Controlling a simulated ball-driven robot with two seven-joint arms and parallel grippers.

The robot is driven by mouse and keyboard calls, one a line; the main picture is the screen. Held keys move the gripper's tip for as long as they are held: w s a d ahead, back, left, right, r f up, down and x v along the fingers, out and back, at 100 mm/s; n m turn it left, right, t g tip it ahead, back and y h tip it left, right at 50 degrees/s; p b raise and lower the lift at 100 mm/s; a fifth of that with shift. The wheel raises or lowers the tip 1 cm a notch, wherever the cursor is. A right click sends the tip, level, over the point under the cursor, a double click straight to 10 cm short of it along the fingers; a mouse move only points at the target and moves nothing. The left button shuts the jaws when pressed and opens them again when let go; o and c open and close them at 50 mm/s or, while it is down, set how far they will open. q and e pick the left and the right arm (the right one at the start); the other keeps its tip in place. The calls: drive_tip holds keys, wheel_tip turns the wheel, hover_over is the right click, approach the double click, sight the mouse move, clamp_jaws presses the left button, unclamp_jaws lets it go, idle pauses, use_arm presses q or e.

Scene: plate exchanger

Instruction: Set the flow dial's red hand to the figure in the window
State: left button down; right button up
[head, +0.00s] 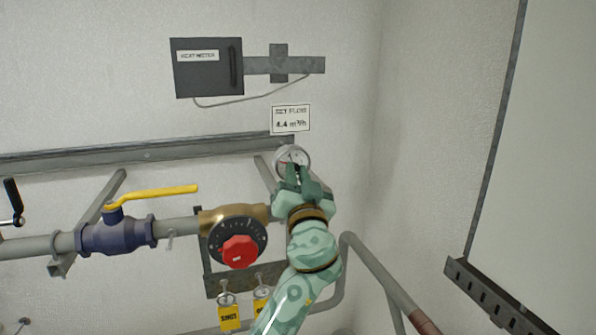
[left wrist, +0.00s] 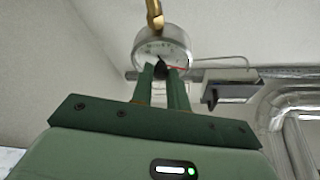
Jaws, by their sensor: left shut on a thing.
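The flow dial (head: 291,155) is a small round, pale-faced gauge with a metal rim, on the wall below a white sign (head: 290,118) that reads "SET FLOW 4.4 m³/h". My left gripper (head: 297,174) is at the dial's face and covers its lower part. In the left wrist view the dial (left wrist: 160,45) is above the fingertips. My left gripper (left wrist: 160,75) is shut there on a small dark knob (left wrist: 160,67) at the dial's face. A bit of red shows beside the knob; the hand's reading is too small to tell. My right gripper is in neither view.
A brass valve with a red knob (head: 239,252) and black scale is left of my wrist. A blue valve (head: 117,235) with a yellow lever (head: 150,193) is farther left. The heat meter box (head: 206,67) hangs above. Pipes run down at the right.

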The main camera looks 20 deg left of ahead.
use_arm(q)
drive_tip(key=shift+s+a+r+m+g+h+p, duration=0.15)
drive_tip(key=shift+m+h+p, duration=0.8)
drive_tip(key=shift+m+p, duration=1.4)
drive_tip(key=shift+w+d+r+m+g+h+p, duration=0.1)
drive_tip(key=shift+m+g+h+p, duration=0.15)
drive_tip(key=shift+m+h+p, duration=1.45)
drive_tip(key=shift+s+a+r+m+g+h+p, duration=0.15)
drive_tip(key=shift+m+g+h+p, duration=0.1)
drive_tip(key=shift+m+p, duration=2.75)
drive_tip(key=shift+n+p, duration=0.45)
drive_tip(key=shift+p, duration=0.05)
drive_tip(key=c, duration=1.4)
unclamp_jaws()
drive_tip(key=shift+w+f, duration=0.1)
drive_tip(key=shift+o, duration=0.2)
drive_tip(key=shift+f, duration=0.1)
